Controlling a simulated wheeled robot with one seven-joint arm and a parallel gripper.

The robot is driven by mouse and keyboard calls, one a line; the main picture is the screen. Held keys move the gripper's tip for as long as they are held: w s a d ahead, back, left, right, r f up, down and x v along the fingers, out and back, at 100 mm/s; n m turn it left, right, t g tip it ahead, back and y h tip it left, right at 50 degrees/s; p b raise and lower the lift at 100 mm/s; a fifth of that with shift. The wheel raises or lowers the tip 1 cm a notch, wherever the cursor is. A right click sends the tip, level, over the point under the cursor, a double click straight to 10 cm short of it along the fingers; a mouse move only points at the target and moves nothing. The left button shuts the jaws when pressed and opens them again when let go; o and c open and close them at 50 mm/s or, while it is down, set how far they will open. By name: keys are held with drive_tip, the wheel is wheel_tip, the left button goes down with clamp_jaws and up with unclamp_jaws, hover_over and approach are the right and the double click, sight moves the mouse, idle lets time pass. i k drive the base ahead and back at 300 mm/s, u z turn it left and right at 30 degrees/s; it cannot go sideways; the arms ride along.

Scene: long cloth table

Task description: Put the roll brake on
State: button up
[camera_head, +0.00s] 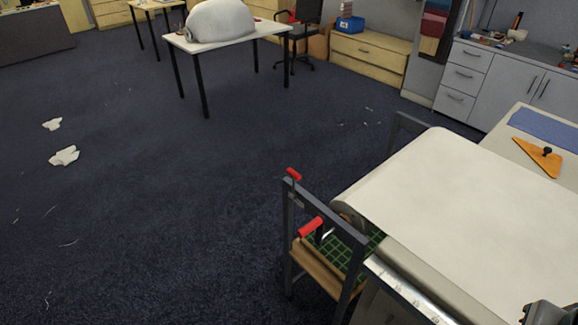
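The long cloth table stands at the right, with pale cloth (440,190) spread over its top. At its near left end is a dark metal frame (287,235) beside the cloth roll (350,216), which is partly hidden under the cloth. Two red-handled levers are at this frame: a small red grip (293,174) on the post top and a larger red grip (311,227) lower down, tilted. I cannot tell which is the roll brake. A dark grey piece, apparently my gripper (546,313), is cut off at the bottom right corner, well apart from both; its fingers are not clear.
A green gridded mat (335,249) lies on a wooden shelf in the frame. A metal ruler strip (405,290) runs along the table edge. An orange triangle tool (538,156) and blue cloth (548,130) lie at the far right. The dark carpet left of the frame is mostly clear.

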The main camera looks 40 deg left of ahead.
sight(295, 176)
drive_tip(key=u, duration=1.6)
drive_tip(key=k, duration=0.75)
drive_tip(key=u, duration=0.45)
drive_tip(key=i, duration=1.1)
drive_tip(key=u, duration=0.5)
